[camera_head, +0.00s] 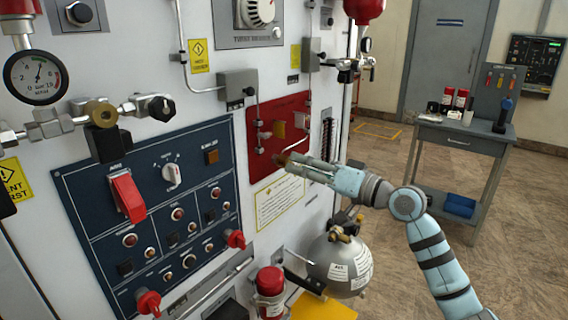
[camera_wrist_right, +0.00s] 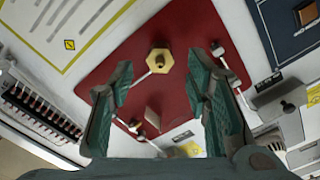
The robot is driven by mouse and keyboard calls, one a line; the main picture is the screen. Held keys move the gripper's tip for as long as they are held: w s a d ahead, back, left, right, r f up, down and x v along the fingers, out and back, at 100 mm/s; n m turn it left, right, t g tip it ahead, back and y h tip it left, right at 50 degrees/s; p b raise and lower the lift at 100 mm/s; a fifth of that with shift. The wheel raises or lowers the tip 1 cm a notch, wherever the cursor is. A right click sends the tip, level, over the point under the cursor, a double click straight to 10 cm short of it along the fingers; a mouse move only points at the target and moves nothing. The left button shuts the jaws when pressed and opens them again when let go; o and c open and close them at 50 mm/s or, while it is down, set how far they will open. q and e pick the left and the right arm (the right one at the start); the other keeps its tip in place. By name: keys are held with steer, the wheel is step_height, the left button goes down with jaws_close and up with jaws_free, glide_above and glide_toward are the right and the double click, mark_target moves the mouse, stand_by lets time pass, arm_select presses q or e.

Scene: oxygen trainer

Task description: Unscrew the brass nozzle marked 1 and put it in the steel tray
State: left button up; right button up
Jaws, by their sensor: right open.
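A brass hex nozzle (camera_wrist_right: 159,61) sits on the red panel (camera_wrist_right: 195,25), between my right fingertips in the wrist view and apparently just beyond them. No number on it is legible. The red panel (camera_head: 262,165) also shows in the head view, where my right gripper (camera_head: 287,160) reaches its lower right part. A small brownish brass tip shows by the fingers there. My right gripper (camera_wrist_right: 169,66) is open, with nothing between its pads; contact with the nozzle cannot be told. I cannot make out a steel tray. My left gripper is not in view.
A grey cart (camera_head: 462,140) with bottles and tools stands at the right, a blue bin (camera_head: 459,206) on its lower shelf. A round silver tank (camera_head: 340,262) sits below my right arm. A blue control panel (camera_head: 150,215) is at left. The floor between is clear.

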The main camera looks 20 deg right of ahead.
steer(key=m+p, duration=0.3)
steer(key=p, duration=0.1)
stand_by(0.3)
steer(key=shift+m, duration=0.3)
steer(key=m+p, duration=0.2)
steer(key=p, duration=0.1)
steer(key=shift+r+p, duration=0.3)
steer(key=shift+f+m+p, duration=0.3)
steer(key=shift+m, duration=0.4)
